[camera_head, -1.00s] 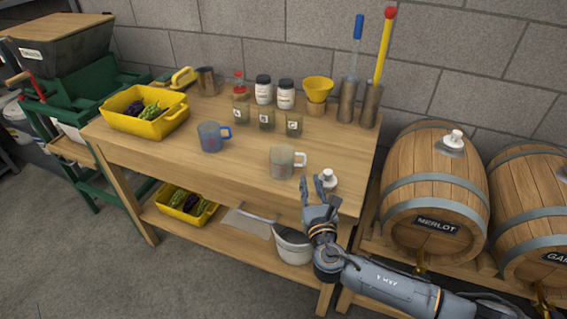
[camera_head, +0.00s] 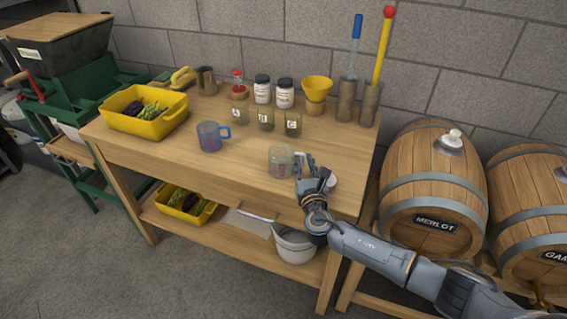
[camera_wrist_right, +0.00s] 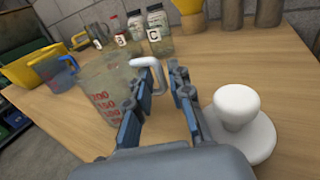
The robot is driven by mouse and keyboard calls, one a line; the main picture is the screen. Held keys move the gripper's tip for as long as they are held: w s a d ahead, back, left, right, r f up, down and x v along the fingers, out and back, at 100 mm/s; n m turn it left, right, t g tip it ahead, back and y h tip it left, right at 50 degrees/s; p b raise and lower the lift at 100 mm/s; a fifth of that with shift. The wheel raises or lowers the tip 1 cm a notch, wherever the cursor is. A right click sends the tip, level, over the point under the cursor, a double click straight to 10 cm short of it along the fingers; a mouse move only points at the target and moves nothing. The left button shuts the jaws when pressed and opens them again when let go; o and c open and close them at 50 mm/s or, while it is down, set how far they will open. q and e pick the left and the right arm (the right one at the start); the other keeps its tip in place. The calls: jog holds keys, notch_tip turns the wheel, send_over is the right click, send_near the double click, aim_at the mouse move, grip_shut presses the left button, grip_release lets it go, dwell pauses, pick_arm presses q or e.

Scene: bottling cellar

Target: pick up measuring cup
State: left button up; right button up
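A clear measuring cup with red markings and a white handle (camera_head: 280,161) stands upright near the front right of the table. It also shows in the right wrist view (camera_wrist_right: 106,95). A second measuring cup, bluish with a blue handle (camera_head: 209,137), stands further left, also in the right wrist view (camera_wrist_right: 55,72). My right gripper (camera_head: 312,168) is at the white handle's side of the clear cup. In the right wrist view its fingers (camera_wrist_right: 160,88) are apart, with the white handle in the gap at their tips; contact cannot be told. My left gripper is not in view.
A white knobbed stopper (camera_wrist_right: 238,122) sits close to the right finger. Labelled jars (camera_head: 266,121), white-lidded bottles (camera_head: 285,97) and a yellow funnel (camera_head: 317,87) stand behind. A yellow grape crate (camera_head: 150,128) is at left. Barrels (camera_head: 433,185) stand right of the table.

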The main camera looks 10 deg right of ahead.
grip_shut()
jog(key=shift+r, duration=0.55)
jog(key=r, duration=0.3)
jog(key=shift+s+p, duration=0.25)
jog(key=shift+p, duration=0.05)
jog(key=s+a+r, duration=0.2)
jog(key=s+r, duration=0.7)
jog(key=s, duration=0.4)
jog(key=s+f+n+y, duration=0.1)
jog(key=s, duration=0.7)
jog(key=shift+s+d+f+y+p, duration=0.3)
jog(key=shift+s+y+p, duration=0.1)
jog(key=shift+p, duration=0.05)
